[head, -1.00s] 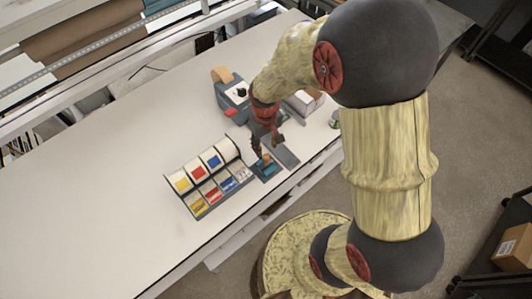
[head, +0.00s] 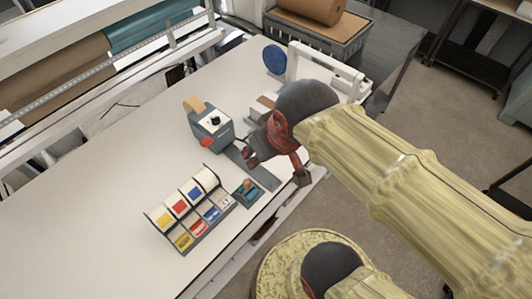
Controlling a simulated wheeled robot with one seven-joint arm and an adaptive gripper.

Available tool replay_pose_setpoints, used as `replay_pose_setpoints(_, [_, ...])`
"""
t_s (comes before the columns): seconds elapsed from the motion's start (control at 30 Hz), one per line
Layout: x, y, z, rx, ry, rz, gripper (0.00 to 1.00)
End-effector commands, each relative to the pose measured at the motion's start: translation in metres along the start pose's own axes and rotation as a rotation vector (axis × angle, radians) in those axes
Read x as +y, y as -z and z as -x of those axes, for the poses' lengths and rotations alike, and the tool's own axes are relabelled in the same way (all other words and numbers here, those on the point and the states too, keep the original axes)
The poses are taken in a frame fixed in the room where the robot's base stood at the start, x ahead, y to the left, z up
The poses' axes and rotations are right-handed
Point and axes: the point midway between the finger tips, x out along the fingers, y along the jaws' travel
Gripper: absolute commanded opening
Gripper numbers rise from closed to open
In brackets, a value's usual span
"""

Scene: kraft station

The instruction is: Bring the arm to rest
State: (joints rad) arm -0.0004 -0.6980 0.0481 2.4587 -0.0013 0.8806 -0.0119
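My arm stretches in from the right in the head view, with its rounded dark end over the front edge of the white table (head: 120,205). My gripper (head: 276,170) is dark red and hangs from that end above a grey flat plate. Its two fingers stand well apart, and I see nothing between them. The gripper hides part of the plate and the table edge behind it.
A label dispenser (head: 162,217) with coloured rolls stands left of the gripper. Beside it a small teal tray (head: 247,197) holds a wooden-handled item. A grey tape machine (head: 213,135) stands behind. The table's left part is clear.

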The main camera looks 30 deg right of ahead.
Motion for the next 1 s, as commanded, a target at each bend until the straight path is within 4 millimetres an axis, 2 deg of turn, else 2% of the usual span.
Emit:
replay_pose_setpoints(0.03, [0.000,-0.005,0.008,0.019,0.000,-0.005,0.39])
replay_pose_setpoints(0.13, [0.000,-0.010,0.015,0.037,0.000,-0.012,0.39])
replay_pose_setpoints(0.57, [0.000,-0.013,0.013,0.039,0.000,-0.014,0.39])
replay_pose_setpoints(0.77, [0.000,-0.025,-0.013,0.039,0.000,-0.013,0.39])
replay_pose_setpoints(1.0, [-0.001,-0.052,-0.069,0.039,0.000,-0.013,0.39])
